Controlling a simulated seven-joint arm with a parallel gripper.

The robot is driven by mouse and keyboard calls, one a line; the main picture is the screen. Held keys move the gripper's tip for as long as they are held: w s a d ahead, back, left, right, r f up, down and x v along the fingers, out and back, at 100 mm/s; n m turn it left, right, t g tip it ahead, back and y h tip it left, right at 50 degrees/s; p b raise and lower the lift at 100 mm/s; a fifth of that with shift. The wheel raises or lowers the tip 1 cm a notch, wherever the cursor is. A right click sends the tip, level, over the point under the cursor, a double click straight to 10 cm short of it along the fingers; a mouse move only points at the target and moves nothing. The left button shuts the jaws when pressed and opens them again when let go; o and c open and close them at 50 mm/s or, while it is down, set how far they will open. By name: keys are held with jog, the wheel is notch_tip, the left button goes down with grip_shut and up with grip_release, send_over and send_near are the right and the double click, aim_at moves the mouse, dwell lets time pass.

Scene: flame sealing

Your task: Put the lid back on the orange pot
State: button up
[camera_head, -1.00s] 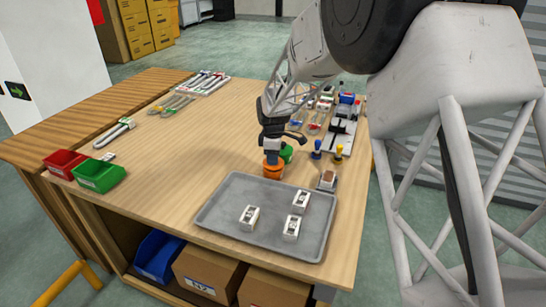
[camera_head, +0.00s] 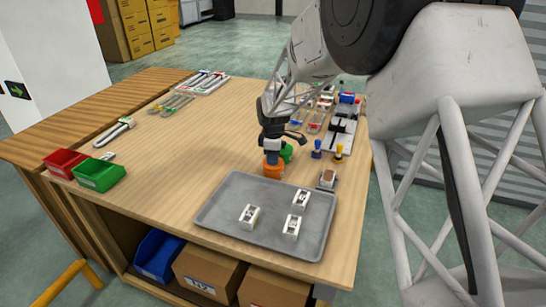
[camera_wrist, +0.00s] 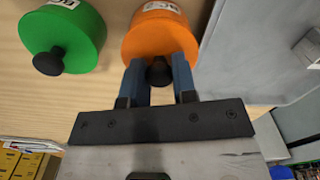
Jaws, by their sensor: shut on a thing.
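The orange pot (camera_head: 273,171) stands on the wooden table just behind the grey tray, and it shows in the wrist view (camera_wrist: 160,30) with a white label on its side. My gripper (camera_head: 272,155) is right above it. In the wrist view my gripper's two blue fingers (camera_wrist: 160,78) are shut on a dark round knob (camera_wrist: 159,70), the handle of the pot's lid. The lid lies at the pot's top; whether it is fully seated I cannot tell. A green pot (camera_wrist: 62,35) with a dark knob stands beside the orange one, partly hidden behind my gripper in the head view (camera_head: 287,152).
The grey tray (camera_head: 225,222) with three white blocks lies in front of the orange pot. Blue (camera_head: 317,150) and yellow (camera_head: 339,152) handled stamps and a small brown-topped block (camera_head: 327,179) stand to the right. Red (camera_head: 64,162) and green (camera_head: 99,174) bins sit at the left edge.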

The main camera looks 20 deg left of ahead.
dwell(0.3)
jog(key=o, duration=1.5)
jog(key=shift+c, duration=0.2)
jog(key=shift+r, duration=0.15)
jog(key=shift+r, duration=3.35)
jog(key=shift+c, duration=0.4)
grip_shut()
